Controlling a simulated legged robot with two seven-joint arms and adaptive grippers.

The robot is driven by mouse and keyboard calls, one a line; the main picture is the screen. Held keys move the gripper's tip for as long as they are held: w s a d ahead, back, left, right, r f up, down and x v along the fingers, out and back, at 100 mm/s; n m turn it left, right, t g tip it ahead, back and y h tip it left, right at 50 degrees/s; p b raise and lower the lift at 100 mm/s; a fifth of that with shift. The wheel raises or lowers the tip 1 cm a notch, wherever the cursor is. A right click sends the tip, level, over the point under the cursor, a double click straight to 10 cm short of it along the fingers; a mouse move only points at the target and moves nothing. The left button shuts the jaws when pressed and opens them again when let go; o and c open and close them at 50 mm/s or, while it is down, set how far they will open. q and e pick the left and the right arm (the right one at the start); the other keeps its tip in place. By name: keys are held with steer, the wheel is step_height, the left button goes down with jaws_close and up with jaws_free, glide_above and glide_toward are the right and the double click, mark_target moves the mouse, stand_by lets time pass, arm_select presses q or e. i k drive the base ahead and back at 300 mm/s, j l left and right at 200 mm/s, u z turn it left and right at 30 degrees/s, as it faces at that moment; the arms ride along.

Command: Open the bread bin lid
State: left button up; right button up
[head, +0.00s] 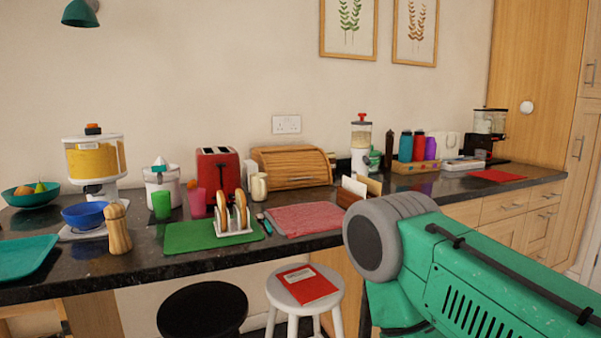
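The wooden bread bin (293,168) stands at the back of the dark counter against the wall, right of the red toaster. Its slatted roll front appears closed. A cream mug stands in front of its left end. A large green and grey part of my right arm comes in from the lower right, well in front of the counter. No fingers of either gripper show in the head view, and my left arm is out of the picture.
On the dark counter (200,258) are a red toaster (219,172), a toast rack (233,222), a red cloth (305,219), a cream mug (259,186) and a letter holder (357,190). Two stools, one black (202,311) and one white (283,294), stand at the counter's front.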

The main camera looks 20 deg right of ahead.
mark_target(311, 164)
steer(key=z, duration=0.85)
